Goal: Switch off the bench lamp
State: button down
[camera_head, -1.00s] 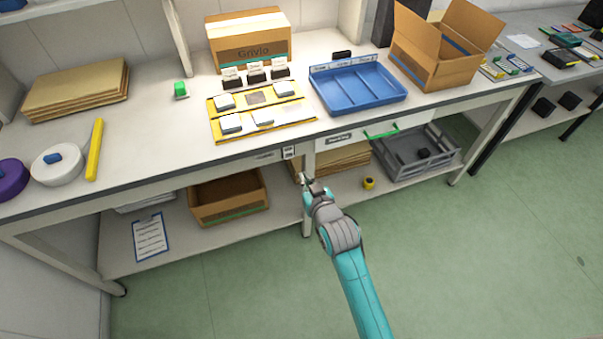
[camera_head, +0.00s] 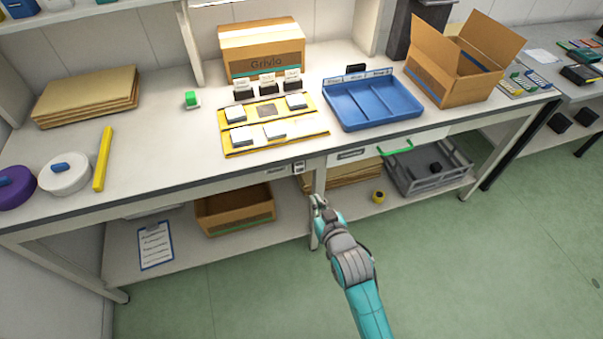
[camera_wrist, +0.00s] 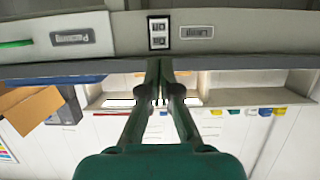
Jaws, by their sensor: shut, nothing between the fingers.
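I cannot read the rocker positions. My gripper (camera_head: 317,200) is in front of the bench, a little below and right of the switch in the head view. In the wrist view its closed fingers (camera_wrist: 161,66) point toward the switch, apparently without touching it. The fingers are empty. I cannot pick out the lamp itself.
On the bench are a yellow tray (camera_head: 235,152) of white-topped pieces, a blue sectioned tray (camera_head: 374,121) and a cardboard box (camera_head: 262,64). A green drawer handle (camera_head: 397,147) juts from the front edge. A bench leg (camera_head: 318,235) stands behind my gripper. The floor in front is clear.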

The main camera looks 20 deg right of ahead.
aim_at(299, 170)
jog(key=x, duration=1.4)
jog(key=shift+w+f, duration=0.1)
jog(key=shift+w, duration=0.15)
dwell(0.4)
jog(key=shift+r, duration=0.85)
